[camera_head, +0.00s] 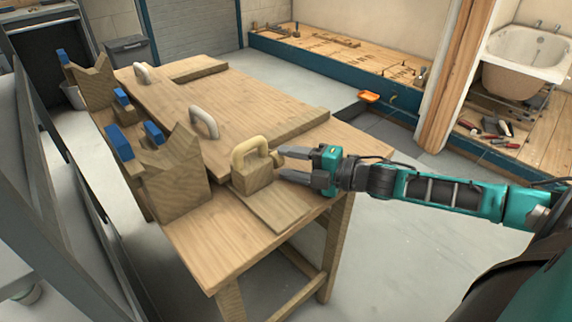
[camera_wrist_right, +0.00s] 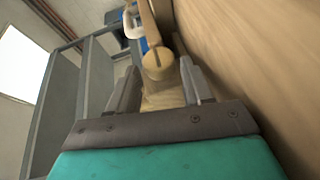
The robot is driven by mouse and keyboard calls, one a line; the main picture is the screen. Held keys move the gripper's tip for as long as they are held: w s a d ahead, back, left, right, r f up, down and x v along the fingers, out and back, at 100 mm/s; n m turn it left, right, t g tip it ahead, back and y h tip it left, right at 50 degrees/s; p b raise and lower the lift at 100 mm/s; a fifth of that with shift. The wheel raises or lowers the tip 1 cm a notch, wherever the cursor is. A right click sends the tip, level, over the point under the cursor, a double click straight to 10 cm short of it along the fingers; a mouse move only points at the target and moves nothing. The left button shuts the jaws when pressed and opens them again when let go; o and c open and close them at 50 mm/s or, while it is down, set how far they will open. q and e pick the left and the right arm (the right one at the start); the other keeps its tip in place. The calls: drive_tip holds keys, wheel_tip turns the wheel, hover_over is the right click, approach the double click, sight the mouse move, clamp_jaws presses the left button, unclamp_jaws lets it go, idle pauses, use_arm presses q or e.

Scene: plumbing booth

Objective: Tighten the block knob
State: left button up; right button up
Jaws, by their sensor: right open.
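The wooden block (camera_head: 254,177) with a cream loop handle (camera_head: 250,148) stands near the front right corner of the workbench. A small round wooden knob (camera_head: 279,158) sticks out of its right side. In the right wrist view the knob (camera_wrist_right: 158,63) shows its round end with a dark slot. My right gripper (camera_head: 283,164) is open, its fingertips close to the block. In the wrist view the knob lies between and just beyond the two fingers (camera_wrist_right: 162,82); I cannot tell whether they touch it. My left gripper is not in view.
The wooden workbench (camera_head: 240,250) carries a flat board with two white handles (camera_head: 204,122) behind the block. Notched wooden blocks (camera_head: 177,178) with blue parts line its left side. A thin plank (camera_head: 275,208) lies in front of the block. Floor right of the bench is open.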

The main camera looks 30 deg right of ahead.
drive_tip(key=shift+w+a, duration=0.35)
drive_tip(key=shift+w, duration=0.2)
drive_tip(key=shift+c, duration=0.2)
